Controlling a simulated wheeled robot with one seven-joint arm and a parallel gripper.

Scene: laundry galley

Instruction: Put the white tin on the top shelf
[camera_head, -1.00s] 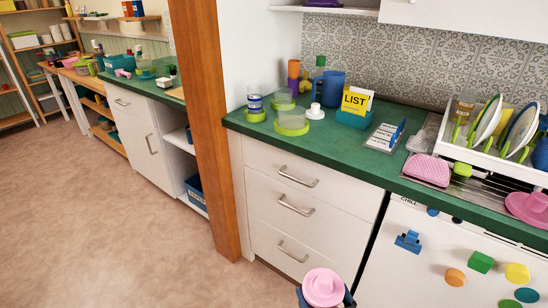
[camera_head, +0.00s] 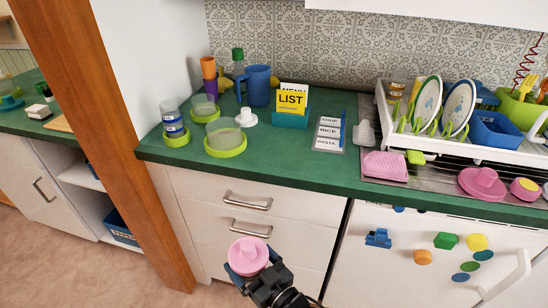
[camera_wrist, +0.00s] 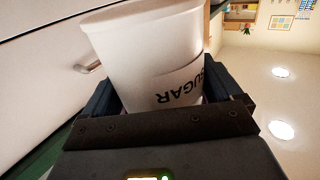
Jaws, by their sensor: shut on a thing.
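My gripper (camera_head: 254,270) is shut on a white tin (camera_wrist: 150,55) marked SUGAR, which fills much of the wrist view between the dark fingers. The lettering appears upside down there. In the head view the tin shows from above as a round pink lid with a knob (camera_head: 248,252), with its white body hidden. The gripper holds it in front of the white drawers, lower in the picture than the green counter. The top shelf cannot be made out in the current views.
A white wall unit (camera_head: 430,18) overhangs the right. A wooden post (camera_head: 105,130) stands at left.

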